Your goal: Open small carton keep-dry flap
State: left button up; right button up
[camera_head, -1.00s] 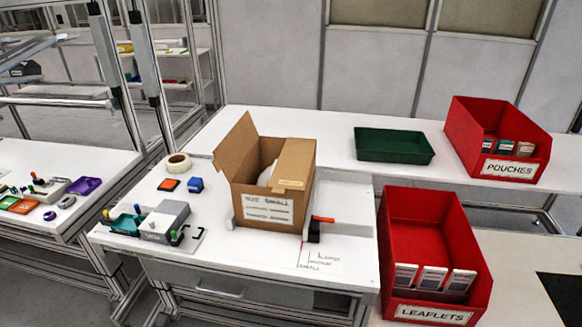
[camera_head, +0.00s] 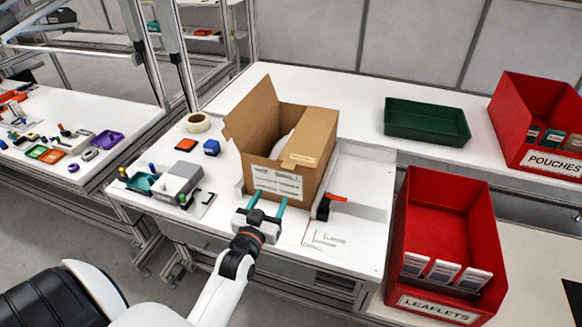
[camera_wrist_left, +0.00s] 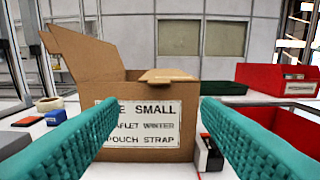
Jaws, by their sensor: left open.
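The small brown carton (camera_head: 310,185) stands on the white bench, its white "SIZE SMALL" label facing front. Its left flap (camera_head: 252,113) stands up and outward. A right-hand flap (camera_head: 313,135) lies over the right part of the top, with a small pale label at its front. A whitish rounded thing shows inside; the keep-dry marking cannot be read. My left gripper (camera_head: 268,201) is open and empty, in front of the carton's front face. In the left wrist view its teal fingers (camera_wrist_left: 163,112) frame the carton's label (camera_wrist_left: 145,122).
An orange-and-black clamp (camera_head: 326,206) stands at the carton's right. A grey device (camera_head: 178,182), tape roll (camera_head: 198,123) and blue block (camera_head: 211,147) lie left. A green tray (camera_head: 427,122) and red LEAFLETS (camera_head: 440,220) and POUCHES (camera_head: 537,105) bins stand right.

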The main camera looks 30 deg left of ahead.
pick_arm(q)
jog(key=p+x, duration=0.2)
jog(key=x, duration=0.9)
jog(key=shift+w, duration=0.3)
jog(key=shift+a+r, duration=0.1)
